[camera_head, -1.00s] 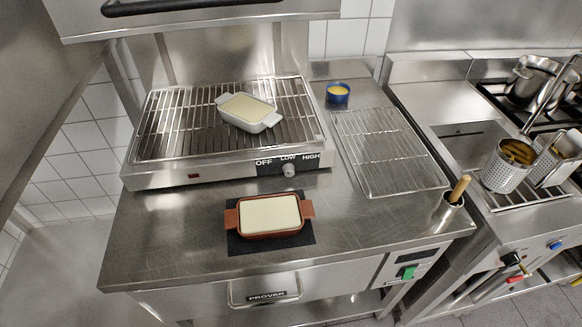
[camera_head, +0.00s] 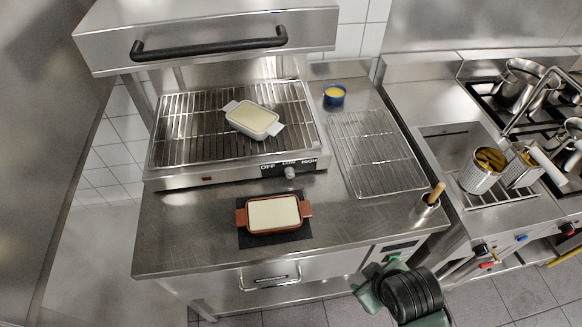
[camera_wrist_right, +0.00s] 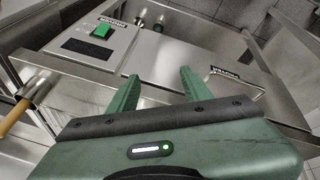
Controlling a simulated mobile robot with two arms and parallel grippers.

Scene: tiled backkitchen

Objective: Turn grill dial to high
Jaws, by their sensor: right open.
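The grill dial (camera_head: 290,172) is a small metal knob on the front of the grill (camera_head: 178,181). The knob's exact pointing is too small to tell. My right gripper (camera_head: 366,283) is at the lower right of the head view, in front of the counter and well below and right of the dial. In the right wrist view, its two green fingers (camera_wrist_right: 157,92) are apart with nothing between them. The dial is not in the wrist view. My left gripper is not in view.
A white dish (camera_head: 254,119) sits on the grill rack under a raised hood with a black handle (camera_head: 208,44). A brown dish (camera_head: 273,214) stands on a dark mat in front. A wire rack (camera_head: 376,152) lies right of the grill.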

